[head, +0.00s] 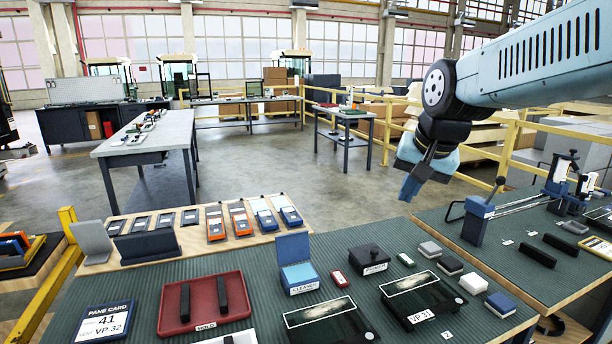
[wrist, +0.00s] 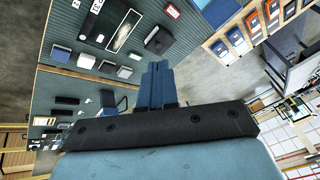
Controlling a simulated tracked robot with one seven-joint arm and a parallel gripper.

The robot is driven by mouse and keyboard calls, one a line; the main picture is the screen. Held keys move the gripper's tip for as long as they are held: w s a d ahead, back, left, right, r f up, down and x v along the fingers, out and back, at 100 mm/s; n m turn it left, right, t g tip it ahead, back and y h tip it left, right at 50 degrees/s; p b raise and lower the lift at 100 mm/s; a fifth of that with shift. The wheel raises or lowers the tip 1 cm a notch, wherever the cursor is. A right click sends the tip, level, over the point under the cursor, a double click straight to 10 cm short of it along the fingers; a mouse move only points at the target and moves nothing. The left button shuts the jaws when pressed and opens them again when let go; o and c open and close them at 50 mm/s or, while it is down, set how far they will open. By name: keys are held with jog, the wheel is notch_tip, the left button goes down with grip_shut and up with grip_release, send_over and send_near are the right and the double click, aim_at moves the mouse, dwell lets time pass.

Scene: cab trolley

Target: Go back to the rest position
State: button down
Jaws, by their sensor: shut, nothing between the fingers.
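My gripper (head: 411,188) is shut and empty in the head view, at the end of my light blue arm. It hangs in the air above the back right of the trolley top (head: 370,232), pointing down and a little left. In the wrist view its blue fingers (wrist: 159,68) lie together, with nothing between them. The fingertips look clear of everything on the trolley.
Below are a black lidded box (head: 368,260), an open blue box (head: 297,268), a red tray (head: 203,303) and several small blocks. A blue clamp with a lever (head: 478,218) stands right of my gripper. Open floor (head: 270,165) lies behind the trolley.

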jog(key=s+d+f+n, duration=0.1)
jog(key=s+d+n, duration=0.1)
jog(key=s, duration=0.4)
jog(key=s+d+f+n+h, duration=0.1)
jog(key=s+d+f, duration=0.1)
jog(key=s, duration=0.4)
jog(key=shift+n+t, duration=0.3)
jog(key=shift+n, duration=0.1)
